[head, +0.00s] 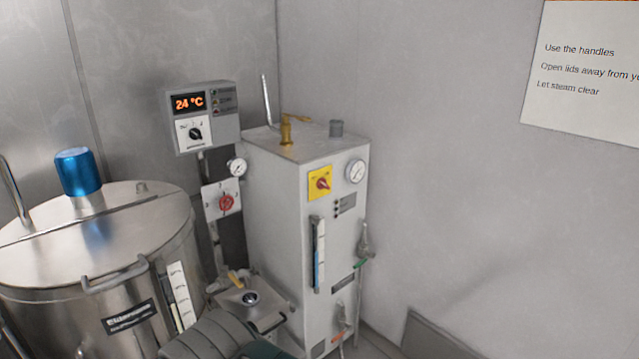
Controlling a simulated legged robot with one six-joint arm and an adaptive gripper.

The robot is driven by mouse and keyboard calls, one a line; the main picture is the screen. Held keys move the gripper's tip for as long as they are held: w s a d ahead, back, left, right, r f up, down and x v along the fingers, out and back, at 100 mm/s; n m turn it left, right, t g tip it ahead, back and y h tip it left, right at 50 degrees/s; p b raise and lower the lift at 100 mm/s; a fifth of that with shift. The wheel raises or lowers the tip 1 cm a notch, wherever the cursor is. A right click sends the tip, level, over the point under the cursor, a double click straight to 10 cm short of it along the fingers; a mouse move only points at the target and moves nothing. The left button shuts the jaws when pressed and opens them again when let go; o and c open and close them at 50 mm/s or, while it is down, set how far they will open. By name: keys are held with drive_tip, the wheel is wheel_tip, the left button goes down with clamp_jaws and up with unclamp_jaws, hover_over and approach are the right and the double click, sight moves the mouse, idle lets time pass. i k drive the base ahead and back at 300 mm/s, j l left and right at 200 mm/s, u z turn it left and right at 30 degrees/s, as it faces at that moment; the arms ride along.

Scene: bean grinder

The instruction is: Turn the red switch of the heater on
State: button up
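A white upright cabinet (282,225), which looks like the heater, stands against the wall near the middle of the head view. On its front, a red rotary switch (322,183) sits on a yellow square plate. The small markings around it are too small to read, so its setting is unclear. A second red knob (226,202) sits on a pale plate left of the cabinet. Nothing touches either red control. A grey ribbed part, seemingly of my arm, shows at the bottom, below and left of the cabinet. I cannot make out my gripper's fingers.
A steel lidded vessel (85,290) with a blue cap (77,171) fills the left. A control box (200,118) reads 24 °C. A small grey unit with a dark round top (250,298) stands before the cabinet. Pipes and a gauge (355,172) line the cabinet's right side.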

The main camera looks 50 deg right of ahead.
sight(321, 184)
drive_tip(key=z, duration=1.75)
drive_tip(key=i+l, duration=0.1)
drive_tip(key=i, duration=0.3)
drive_tip(key=i+l+u, duration=0.1)
drive_tip(key=i, duration=0.3)
drive_tip(key=i+l, duration=0.1)
drive_tip(key=i, duration=0.35)
